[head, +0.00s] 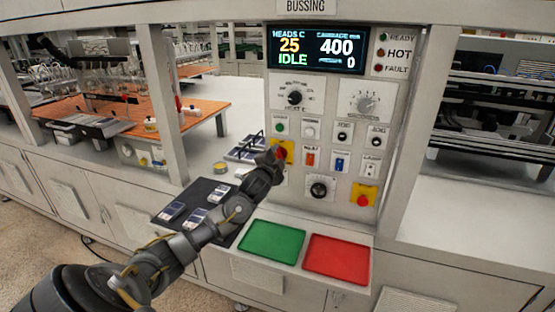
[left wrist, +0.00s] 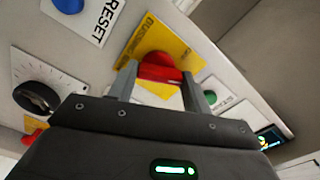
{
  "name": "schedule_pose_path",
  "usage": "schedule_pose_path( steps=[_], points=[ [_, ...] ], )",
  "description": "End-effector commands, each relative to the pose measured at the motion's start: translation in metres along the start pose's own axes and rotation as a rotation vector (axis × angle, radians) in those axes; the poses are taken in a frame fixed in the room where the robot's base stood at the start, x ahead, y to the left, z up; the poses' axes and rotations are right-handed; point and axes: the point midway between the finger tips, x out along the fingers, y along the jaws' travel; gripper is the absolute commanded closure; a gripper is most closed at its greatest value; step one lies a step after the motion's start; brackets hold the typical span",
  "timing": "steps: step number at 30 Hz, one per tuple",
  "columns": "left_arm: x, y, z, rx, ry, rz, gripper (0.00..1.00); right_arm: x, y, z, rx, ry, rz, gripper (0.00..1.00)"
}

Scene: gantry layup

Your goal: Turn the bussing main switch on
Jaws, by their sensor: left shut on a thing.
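The bussing main switch is a red knob (left wrist: 160,68) on a yellow plate (head: 289,147), at the left of the control panel (head: 325,208). In the left wrist view the yellow plate (left wrist: 184,54) carries printed lettering, partly covered. My left gripper (head: 279,156) reaches up to the panel from the lower left. In the left wrist view its two fingers (left wrist: 158,82) stand on either side of the red knob and are shut on it. In the head view my gripper hides much of the knob, so its turned position is hard to tell. My right gripper is out of view.
The display (head: 317,48) reads 25, IDLE and 400. A second yellow plate with a red button (head: 363,200) is at the lower right. Other knobs and buttons crowd the panel. A green tray (head: 271,241), a red tray (head: 336,258) and a dark mat (head: 170,194) lie below.

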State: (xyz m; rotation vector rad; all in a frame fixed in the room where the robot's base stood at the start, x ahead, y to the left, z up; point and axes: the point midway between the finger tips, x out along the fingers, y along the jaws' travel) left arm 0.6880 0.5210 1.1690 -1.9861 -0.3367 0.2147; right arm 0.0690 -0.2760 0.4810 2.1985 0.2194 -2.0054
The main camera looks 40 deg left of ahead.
Motion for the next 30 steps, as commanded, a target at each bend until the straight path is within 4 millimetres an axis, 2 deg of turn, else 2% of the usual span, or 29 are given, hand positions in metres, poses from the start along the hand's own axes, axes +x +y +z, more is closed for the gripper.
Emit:
schedule_pose_path(
  steps=[6,15,30],
  points=[
    [0.0,0.0,-0.001,0.184,0.002,-0.004,0.74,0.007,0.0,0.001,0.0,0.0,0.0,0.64],
    [0.0,0.0,-0.001,0.365,0.001,-0.003,0.74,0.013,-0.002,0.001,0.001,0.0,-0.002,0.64],
    [0.0,0.0,-0.002,0.454,0.001,-0.002,0.74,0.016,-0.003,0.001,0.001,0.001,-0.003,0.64]
  ],
)
